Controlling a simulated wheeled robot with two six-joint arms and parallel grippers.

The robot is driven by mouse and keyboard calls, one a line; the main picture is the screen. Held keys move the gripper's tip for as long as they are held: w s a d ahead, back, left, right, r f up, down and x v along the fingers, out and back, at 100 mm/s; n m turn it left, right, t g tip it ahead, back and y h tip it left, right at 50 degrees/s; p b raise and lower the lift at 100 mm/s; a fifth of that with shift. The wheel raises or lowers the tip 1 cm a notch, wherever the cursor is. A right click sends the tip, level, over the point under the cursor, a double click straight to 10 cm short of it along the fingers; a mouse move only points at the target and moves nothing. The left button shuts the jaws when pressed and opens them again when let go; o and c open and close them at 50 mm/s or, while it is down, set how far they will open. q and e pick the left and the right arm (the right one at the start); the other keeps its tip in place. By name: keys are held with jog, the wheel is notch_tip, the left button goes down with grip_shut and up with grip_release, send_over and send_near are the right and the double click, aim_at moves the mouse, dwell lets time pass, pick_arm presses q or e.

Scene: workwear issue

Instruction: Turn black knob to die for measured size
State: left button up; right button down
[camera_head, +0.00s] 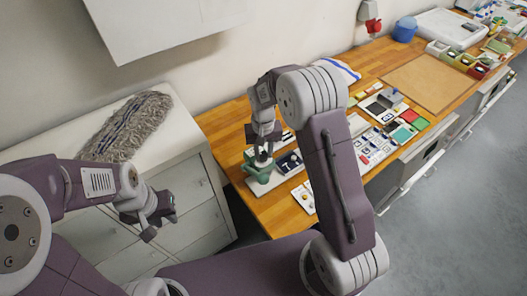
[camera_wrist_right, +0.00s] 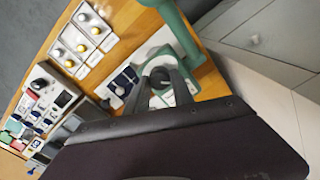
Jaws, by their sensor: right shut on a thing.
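The green hand press (camera_head: 262,172) stands near the left end of the wooden workbench. It also shows in the right wrist view (camera_wrist_right: 188,28). A black knob (camera_wrist_right: 160,76) sits on a pale round part of the press. My right gripper (camera_wrist_right: 160,86) is down at the press with one finger on each side of this knob, shut on it. In the head view my right gripper (camera_head: 262,150) covers the top of the press, so the knob is hidden there. My left gripper (camera_head: 161,222) is empty, its fingers apart, in front of the drawer cabinet.
A second dark knob (camera_wrist_right: 41,84) is on a device beside the press. A white tray of round pieces (camera_wrist_right: 82,42) lies near it. A grey fluffy bundle (camera_head: 128,124) lies on the white cabinet (camera_head: 185,135). A brown mat (camera_head: 432,82) lies farther along the bench.

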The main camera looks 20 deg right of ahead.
dwell(0.4)
jog(key=c, duration=1.1)
grip_release()
jog(key=shift+r, duration=0.1)
jog(key=shift+r, duration=0.4)
notch_tip(320, 180, up, 8)
jog(key=shift+r+b, duration=0.1)
jog(key=shift+b, duration=0.9)
